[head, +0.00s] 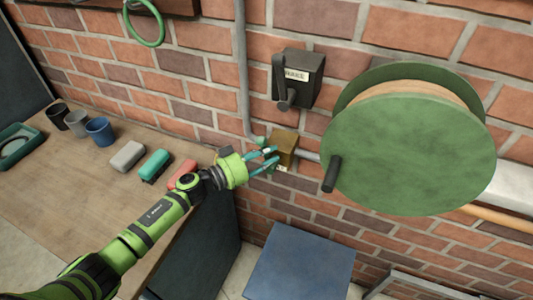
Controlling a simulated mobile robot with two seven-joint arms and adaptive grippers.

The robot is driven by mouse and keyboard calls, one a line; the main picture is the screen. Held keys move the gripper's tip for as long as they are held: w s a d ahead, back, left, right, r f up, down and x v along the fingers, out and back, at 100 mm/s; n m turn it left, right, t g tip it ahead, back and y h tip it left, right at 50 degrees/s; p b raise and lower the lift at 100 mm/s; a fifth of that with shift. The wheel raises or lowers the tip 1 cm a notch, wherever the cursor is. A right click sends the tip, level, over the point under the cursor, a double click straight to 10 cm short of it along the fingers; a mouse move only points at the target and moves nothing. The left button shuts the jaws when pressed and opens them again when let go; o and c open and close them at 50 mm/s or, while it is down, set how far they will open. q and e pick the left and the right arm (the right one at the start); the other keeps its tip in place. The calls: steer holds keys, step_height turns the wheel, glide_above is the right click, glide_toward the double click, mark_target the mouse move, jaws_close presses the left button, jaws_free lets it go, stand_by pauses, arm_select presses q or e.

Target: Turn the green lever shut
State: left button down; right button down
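A brass valve block (285,145) is fixed on the brick wall, on a pipe left of the big green reel. A small green part (261,142), which looks like the lever, shows at the block's left side, just above my gripper; the rest of it is hidden or too small to make out. My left gripper (272,159) reaches in from the left, with its teal fingers spread at the block's left face. I see nothing clearly held between them, and cannot tell whether they touch the block. My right gripper is not in view.
A dark lever box (298,78) hangs above the valve. The green reel (410,150) with a black handle (332,174) stands out close to the right. A wooden table (75,190) with cups and small blocks lies left. A blue box (300,268) stands below.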

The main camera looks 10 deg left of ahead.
arm_select(q)
steer(key=a+f+n+t+y+b, duration=0.3)
steer(key=n+t+b, duration=0.7)
steer(key=n+b, duration=0.4)
steer(key=shift+w+a+f+n+y, duration=0.4)
steer(key=shift+a+f+n, duration=0.55)
steer(key=shift+n, duration=1.65)
steer(key=shift+d+f, duration=0.2)
steer(key=shift+d, duration=0.05)
steer(key=c, duration=1)
jaws_free()
